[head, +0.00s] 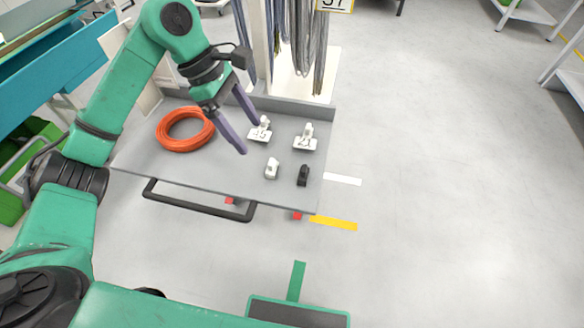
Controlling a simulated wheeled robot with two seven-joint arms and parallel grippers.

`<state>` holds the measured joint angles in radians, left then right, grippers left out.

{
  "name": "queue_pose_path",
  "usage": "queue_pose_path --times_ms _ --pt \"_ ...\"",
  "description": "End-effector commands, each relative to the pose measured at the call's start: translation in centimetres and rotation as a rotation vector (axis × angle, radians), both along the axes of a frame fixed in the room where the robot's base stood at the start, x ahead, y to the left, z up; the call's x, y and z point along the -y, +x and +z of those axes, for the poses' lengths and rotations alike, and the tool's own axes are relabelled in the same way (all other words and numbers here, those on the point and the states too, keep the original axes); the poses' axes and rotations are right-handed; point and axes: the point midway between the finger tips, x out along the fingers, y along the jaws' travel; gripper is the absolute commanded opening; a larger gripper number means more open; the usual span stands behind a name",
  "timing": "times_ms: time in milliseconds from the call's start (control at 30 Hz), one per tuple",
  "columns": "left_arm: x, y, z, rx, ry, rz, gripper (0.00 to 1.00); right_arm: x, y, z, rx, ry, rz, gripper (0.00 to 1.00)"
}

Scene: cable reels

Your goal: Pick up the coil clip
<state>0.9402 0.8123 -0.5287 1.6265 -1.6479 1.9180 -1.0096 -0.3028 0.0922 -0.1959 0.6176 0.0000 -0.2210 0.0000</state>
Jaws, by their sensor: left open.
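On the grey tray table lie several small items that could be the coil clip; I cannot tell for sure which one it is. A small white piece (272,168) and a small black piece (303,175) lie near the front edge. Two white pieces with numbered tags, a left one (260,130) and a right one (305,138), stand farther back. My left gripper (250,136) is open and empty above the table, its fingers pointing down and right, close to the left tagged piece. My right gripper is out of view.
An orange cable coil (185,129) lies on the left part of the tray table (225,174). A dark handle (200,208) runs along its front. Grey cables (305,45) hang behind it. The floor to the right is clear up to white shelves.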

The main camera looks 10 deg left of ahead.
Motion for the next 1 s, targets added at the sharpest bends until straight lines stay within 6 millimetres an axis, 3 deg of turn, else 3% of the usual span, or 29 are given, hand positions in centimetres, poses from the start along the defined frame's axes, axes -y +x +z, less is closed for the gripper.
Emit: queue_pose_path --times_ms 167,533,633,800,833,867,1000 --pt "1.9 -0.2 -4.1 -0.006 -0.005 -0.002 0.85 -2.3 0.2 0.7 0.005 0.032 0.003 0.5" --pt "4.4 0.0 -9.6 -0.006 -0.009 -0.001 0.85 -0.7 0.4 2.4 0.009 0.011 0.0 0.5" --pt "4.8 0.0 -10.6 -0.002 -0.008 0.001 0.85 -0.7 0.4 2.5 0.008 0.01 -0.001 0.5" --pt "4.8 0.1 -10.8 0.0 -0.008 0.001 0.85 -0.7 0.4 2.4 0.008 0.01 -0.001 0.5" --pt "4.8 0.1 -10.8 -0.001 -0.008 0.001 0.81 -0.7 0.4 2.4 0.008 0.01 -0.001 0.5" --pt "4.8 0.1 -10.8 -0.001 -0.008 0.001 0.7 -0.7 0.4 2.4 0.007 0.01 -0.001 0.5" --pt "4.8 0.1 -10.8 -0.001 -0.008 0.001 0.16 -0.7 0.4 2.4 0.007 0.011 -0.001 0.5"
